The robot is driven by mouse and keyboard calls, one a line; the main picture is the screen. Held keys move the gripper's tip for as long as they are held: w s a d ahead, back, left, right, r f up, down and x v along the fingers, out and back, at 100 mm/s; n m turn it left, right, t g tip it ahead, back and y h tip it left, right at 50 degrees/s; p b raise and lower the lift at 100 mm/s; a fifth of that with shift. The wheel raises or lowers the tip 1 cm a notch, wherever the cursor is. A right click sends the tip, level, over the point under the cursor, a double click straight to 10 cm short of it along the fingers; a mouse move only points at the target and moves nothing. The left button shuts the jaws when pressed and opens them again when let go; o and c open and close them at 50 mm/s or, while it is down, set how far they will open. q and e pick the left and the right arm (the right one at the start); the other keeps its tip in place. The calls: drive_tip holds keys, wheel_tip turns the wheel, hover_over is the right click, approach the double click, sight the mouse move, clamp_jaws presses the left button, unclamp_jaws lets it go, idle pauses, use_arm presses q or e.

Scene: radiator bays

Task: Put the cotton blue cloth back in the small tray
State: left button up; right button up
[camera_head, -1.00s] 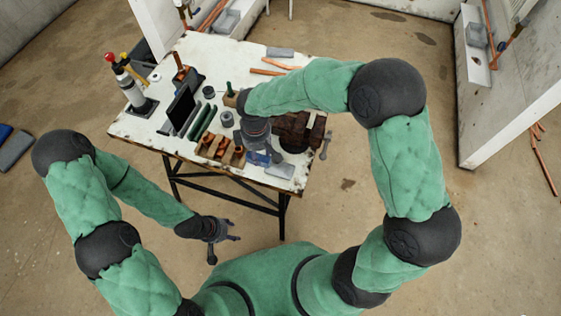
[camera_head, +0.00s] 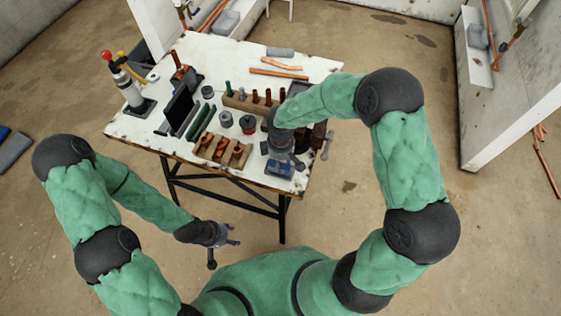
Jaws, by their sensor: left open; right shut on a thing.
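The blue cloth (camera_head: 279,168) is at the front right part of the white workbench. My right gripper (camera_head: 281,160) is shut on it from above and hides part of it. The cloth shows over the small grey tray (camera_head: 284,177), which it and the gripper mostly cover. I cannot tell whether the cloth touches the tray. My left gripper (camera_head: 224,238) is open and empty, in front of the bench and away from its edge.
On the workbench (camera_head: 140,131) stand a wooden block with copper fittings (camera_head: 221,150), round tins (camera_head: 226,119), a dark upright panel (camera_head: 182,107) and a gas torch (camera_head: 126,80). A brown vise-like block is partly hidden behind my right arm.

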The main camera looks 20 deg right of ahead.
sight(281, 162)
drive_tip(key=shift+r, duration=0.1)
drive_tip(key=o, duration=1)
drive_tip(key=shift+r, duration=0.1)
wheel_tip(281, 162, up, 12)
drive_tip(key=p, duration=0.3)
